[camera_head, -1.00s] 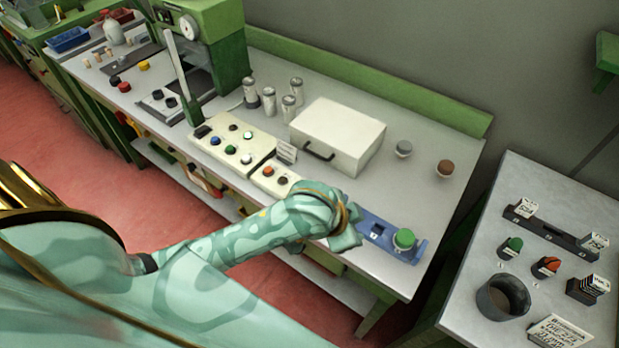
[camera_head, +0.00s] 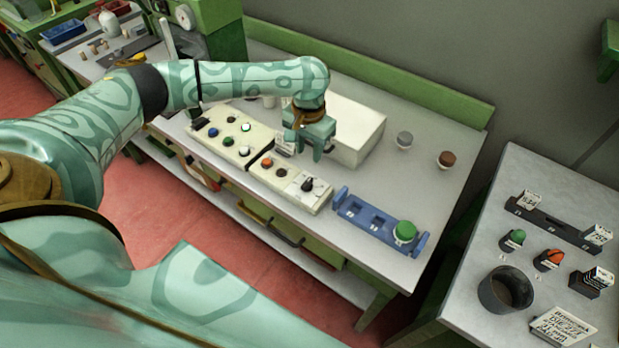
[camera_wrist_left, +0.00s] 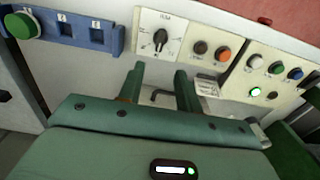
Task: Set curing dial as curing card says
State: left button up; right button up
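The dial is a black pointer knob (camera_head: 307,185) on a white plate at the right end of the cream control panel. In the left wrist view the knob (camera_wrist_left: 160,38) has marks around it, too small to read. A small card (camera_head: 284,144) stands behind the panel, partly hidden by my gripper; its print (camera_wrist_left: 207,88) is unreadable. My left gripper (camera_head: 313,155) is over the bench behind the dial, in front of the white case. It is open and empty, and its fingers (camera_wrist_left: 159,70) point toward the dial plate, apart from it. My right gripper is out of view.
An orange button (camera_head: 267,162) and a dark one sit left of the dial. A blue rack (camera_head: 372,222) with a green knob is to its right. The white case (camera_head: 350,125) with a black handle stands behind. Another grey table (camera_head: 470,235) is at the right.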

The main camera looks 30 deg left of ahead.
aim_at(309, 180)
pick_arm(q)
notch_tip(309, 180, down, 11)
jog(key=b, duration=0.3)
jog(key=shift+r, duration=0.1)
grip_shut()
